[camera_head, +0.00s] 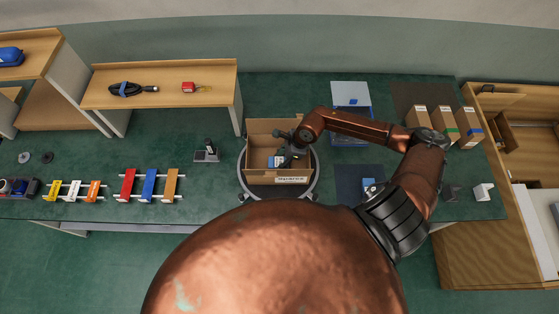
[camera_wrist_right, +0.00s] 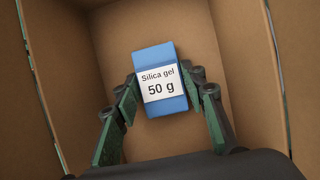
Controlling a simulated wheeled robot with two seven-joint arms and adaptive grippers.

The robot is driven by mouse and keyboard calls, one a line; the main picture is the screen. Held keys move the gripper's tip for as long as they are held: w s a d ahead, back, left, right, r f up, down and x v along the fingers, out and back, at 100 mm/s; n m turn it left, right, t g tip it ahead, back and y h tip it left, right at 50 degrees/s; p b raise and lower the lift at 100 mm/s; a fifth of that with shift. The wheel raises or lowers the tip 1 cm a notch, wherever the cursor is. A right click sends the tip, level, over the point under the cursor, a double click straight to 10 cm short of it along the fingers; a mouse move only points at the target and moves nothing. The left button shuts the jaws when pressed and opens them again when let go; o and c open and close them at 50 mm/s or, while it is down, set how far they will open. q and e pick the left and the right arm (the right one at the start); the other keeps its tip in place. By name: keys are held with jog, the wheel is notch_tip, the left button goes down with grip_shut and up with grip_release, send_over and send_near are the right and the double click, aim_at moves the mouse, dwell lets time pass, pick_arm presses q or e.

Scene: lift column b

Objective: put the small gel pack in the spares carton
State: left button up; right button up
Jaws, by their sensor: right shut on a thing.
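The small gel pack (camera_wrist_right: 160,55) is a blue block with a white label reading "Silica gel 50 g". My right gripper (camera_wrist_right: 163,85) is shut on it, one finger on each side. Both are over the inside of the open brown spares carton (camera_wrist_right: 255,90), with cardboard walls around them in the wrist view. In the head view the carton (camera_head: 262,127) stands on a round stand, and my right gripper (camera_head: 284,158) reaches into it from the right. Whether the pack touches the carton floor is unclear. My left gripper is not in view.
A dark mat (camera_head: 347,178) with a blue-and-white item (camera_head: 369,186) lies right of the carton. A blue bin (camera_head: 350,97) stands behind it. Several small cartons (camera_head: 442,122) stand further right.

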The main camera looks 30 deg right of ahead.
jog(key=o, duration=1.1)
jog(key=shift+r, duration=0.1)
jog(key=v, duration=1.2)
jog(key=shift+a+b, duration=0.1)
jog(key=shift+b, duration=0.25)
